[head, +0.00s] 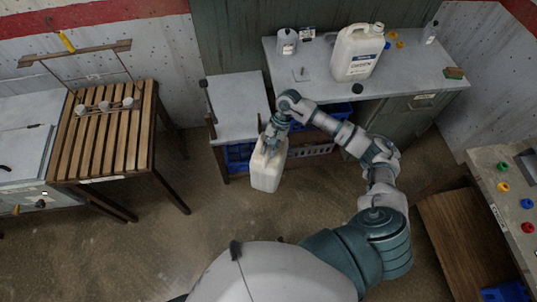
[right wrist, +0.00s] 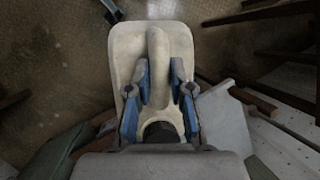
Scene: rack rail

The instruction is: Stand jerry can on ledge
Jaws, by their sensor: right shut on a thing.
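A cream-white jerry can (head: 267,170) hangs upright from my right gripper (head: 272,140) in the head view, in front of the low grey ledge (head: 236,104). In the right wrist view the jerry can (right wrist: 122,60) shows from above, with its handle between the blue-padded fingers of my right gripper (right wrist: 160,80) and a dark cap near the palm. The fingers are shut on the handle. The can appears clear of the ledge, over the floor side. My left gripper is not in view.
A second white jug (head: 357,55) stands on the grey desk (head: 300,82) behind, with small bottles. Blue crates (head: 238,153) sit under the ledge. A slatted wooden table (head: 105,150) stands at left. The ledge top looks bare. A panel with coloured buttons (head: 503,187) is at right.

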